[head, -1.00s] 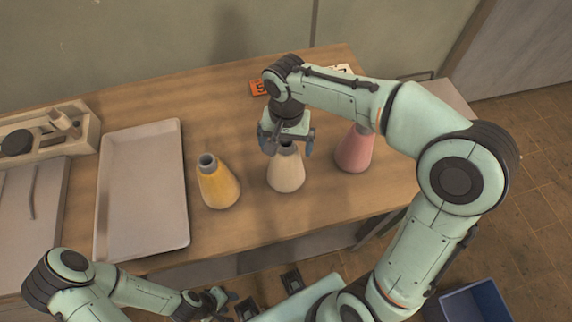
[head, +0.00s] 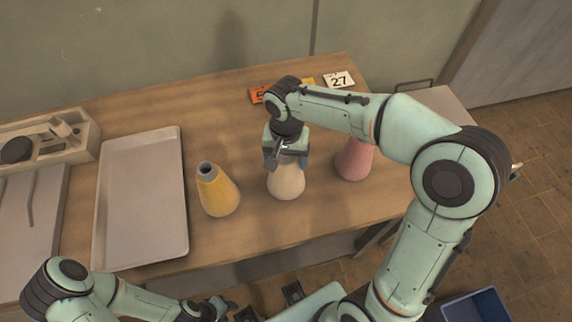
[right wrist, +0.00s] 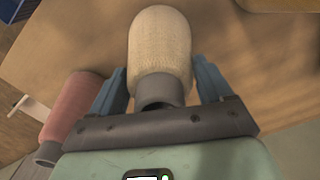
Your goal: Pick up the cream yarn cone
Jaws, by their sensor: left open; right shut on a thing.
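The cream yarn cone (head: 286,182) stands on the wooden table between a yellow cone and a pink cone, with its upper part hidden by my right gripper in the head view. In the right wrist view the cream cone (right wrist: 160,50) lies between the two blue fingers, its grey top end toward the palm. My right gripper (head: 285,158) is shut on the cone's upper part from above. It also shows in the right wrist view (right wrist: 163,88). My left gripper (head: 222,308) is open and empty, low in front of the table.
The yellow cone (head: 217,190) stands to the left and the pink cone (head: 354,160) close on the right. A grey tray (head: 140,205) and a wooden box (head: 45,142) are further left. Cards (head: 339,80) lie at the back. A blue bin (head: 478,306) is on the floor.

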